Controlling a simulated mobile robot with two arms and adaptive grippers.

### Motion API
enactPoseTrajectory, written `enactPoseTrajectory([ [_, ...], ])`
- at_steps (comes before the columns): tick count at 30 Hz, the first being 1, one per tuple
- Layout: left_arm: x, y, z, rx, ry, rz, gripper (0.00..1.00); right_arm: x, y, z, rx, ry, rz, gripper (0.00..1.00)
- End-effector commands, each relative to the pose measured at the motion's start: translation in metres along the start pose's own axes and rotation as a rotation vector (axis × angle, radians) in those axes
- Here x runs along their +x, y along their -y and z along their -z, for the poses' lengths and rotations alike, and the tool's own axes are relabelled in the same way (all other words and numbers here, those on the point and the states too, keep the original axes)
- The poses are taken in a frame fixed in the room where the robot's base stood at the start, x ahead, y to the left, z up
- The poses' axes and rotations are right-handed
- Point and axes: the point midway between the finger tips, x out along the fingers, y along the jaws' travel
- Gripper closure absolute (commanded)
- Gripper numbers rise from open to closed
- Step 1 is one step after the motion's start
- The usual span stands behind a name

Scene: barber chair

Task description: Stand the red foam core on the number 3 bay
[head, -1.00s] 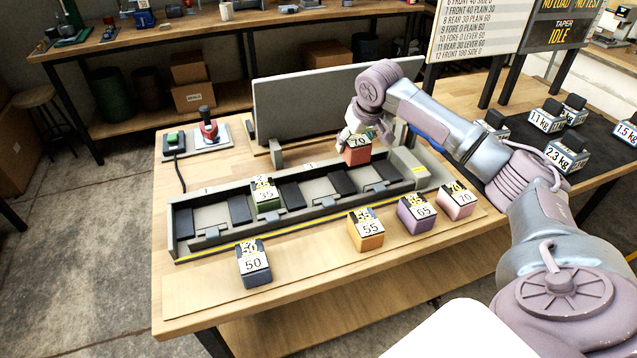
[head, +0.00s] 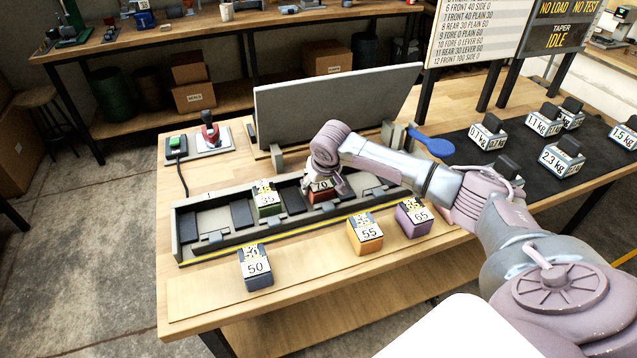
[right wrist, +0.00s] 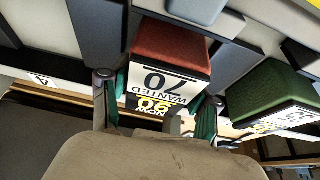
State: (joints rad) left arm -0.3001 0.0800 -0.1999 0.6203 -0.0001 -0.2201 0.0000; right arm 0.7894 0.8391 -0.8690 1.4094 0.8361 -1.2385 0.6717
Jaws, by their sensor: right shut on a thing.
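The red foam core (head: 322,195), labelled 70, is in my right gripper (head: 326,182), whose fingers are shut on its labelled end. The core is upright in the third bay from the left of the grey rack (head: 190,247), between dark pads. In the right wrist view the red core (right wrist: 170,50) shows between the two fingers (right wrist: 156,108). I cannot tell whether its base touches the bay floor. The bay's number 3 is hidden behind my arm. My left gripper is not in view.
A green core (head: 267,200) labelled 35 stands in the bay to the left. Blue 50 (head: 256,270), orange 55 (head: 365,236) and purple 65 (head: 413,218) cores stand in front of the rack. A grey panel (head: 335,105) rises behind it. The leftmost bay is empty.

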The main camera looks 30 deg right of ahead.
Motion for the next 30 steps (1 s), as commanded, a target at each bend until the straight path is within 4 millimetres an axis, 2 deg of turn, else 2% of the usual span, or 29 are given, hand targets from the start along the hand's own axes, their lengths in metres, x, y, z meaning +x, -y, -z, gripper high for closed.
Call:
enactPoseTrajectory([
  [7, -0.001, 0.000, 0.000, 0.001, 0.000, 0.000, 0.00, 0.002, 0.000, -0.001, 0.000, 0.001, 0.000, 0.81],
  [8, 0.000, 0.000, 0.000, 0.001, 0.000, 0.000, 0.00, 0.002, 0.000, -0.001, 0.000, 0.000, 0.000, 0.33],
  [12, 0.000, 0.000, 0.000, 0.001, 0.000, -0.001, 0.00, 0.002, 0.000, -0.001, 0.000, 0.000, 0.000, 0.13],
  [23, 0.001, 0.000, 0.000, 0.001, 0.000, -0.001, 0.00, -0.002, -0.001, 0.001, 0.000, -0.002, 0.000, 0.13],
  [26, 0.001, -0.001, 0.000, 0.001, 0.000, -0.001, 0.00, -0.013, -0.001, 0.001, -0.001, -0.003, 0.000, 0.13],
  [30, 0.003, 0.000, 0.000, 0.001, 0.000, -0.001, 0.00, -0.040, -0.001, 0.001, -0.001, -0.004, 0.001, 0.13],
])
